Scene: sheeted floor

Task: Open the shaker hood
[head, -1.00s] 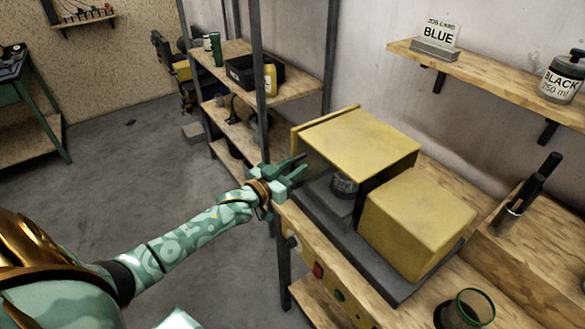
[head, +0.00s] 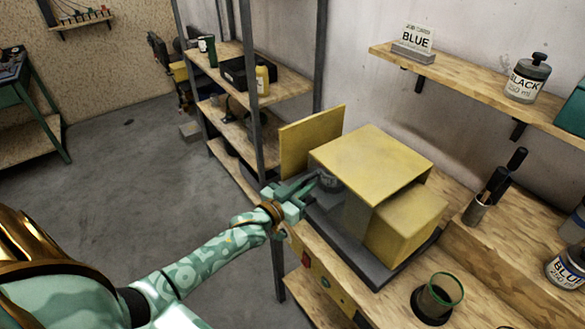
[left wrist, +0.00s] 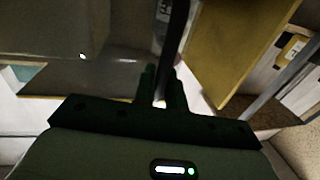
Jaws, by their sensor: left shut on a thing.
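The shaker has a yellow boxy body (head: 375,160) on a dark grey base (head: 375,268). A yellow hood panel (head: 311,140) stands upright at its left, swung away from the body with a gap between. A grey cylindrical container (head: 329,181) shows in that gap. My left gripper (head: 306,188) reaches in at the near left side of the gap. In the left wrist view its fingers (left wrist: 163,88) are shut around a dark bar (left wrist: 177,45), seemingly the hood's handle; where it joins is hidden. The yellow panel (left wrist: 230,45) shows to the right. My right gripper is not in view.
A green-rimmed cup (head: 438,297) stands on the wooden bench near the front. A holder with dark tools (head: 477,208) is at the right. A metal rack (head: 249,90) with bottles stands behind the panel.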

